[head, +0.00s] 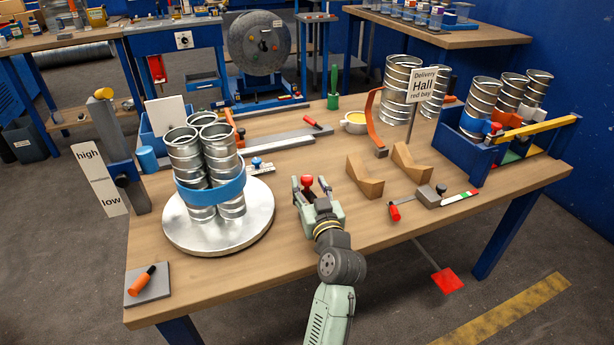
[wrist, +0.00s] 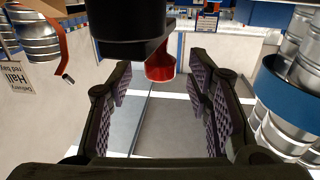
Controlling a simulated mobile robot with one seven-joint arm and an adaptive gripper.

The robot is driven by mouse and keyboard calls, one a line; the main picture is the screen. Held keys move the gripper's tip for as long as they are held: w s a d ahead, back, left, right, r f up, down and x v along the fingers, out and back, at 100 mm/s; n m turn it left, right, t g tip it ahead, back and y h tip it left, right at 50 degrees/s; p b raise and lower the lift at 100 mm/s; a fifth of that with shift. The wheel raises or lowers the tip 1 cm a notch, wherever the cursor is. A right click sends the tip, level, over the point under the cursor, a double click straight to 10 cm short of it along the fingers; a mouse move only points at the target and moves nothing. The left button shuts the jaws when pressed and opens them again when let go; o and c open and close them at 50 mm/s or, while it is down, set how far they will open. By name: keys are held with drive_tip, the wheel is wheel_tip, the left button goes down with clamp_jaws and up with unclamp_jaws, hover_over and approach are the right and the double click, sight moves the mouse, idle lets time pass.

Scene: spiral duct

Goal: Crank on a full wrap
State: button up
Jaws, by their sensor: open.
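Several silver spiral ducts (head: 184,158) stand upright in a cluster on a round silver turntable (head: 180,232). A blue band (head: 212,190) runs around them; it also shows at the right of the wrist view (wrist: 280,92). My gripper (head: 310,184) is open over the table, right of the turntable. A red knob (head: 308,180) appears between its fingertips in the head view. In the wrist view a red knob (wrist: 160,66) sits beyond the open fingers, partly hidden by a black part. The fingers do not visibly touch it. What the knob is mounted on is hidden.
Two wooden cradles (head: 365,178) and a red-handled tool (head: 395,211) lie right of my gripper. An orange strap stand (head: 373,120) is behind them. A blue crate (head: 474,160) with ducts stands at the right. A grey pad (head: 150,292) with an orange-handled tool lies front left.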

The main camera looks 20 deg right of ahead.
drive_tip(key=shift+w+d, duration=0.1)
drive_tip(key=shift+w, duration=1.2)
drive_tip(key=shift+c, duration=0.3)
clamp_jaws()
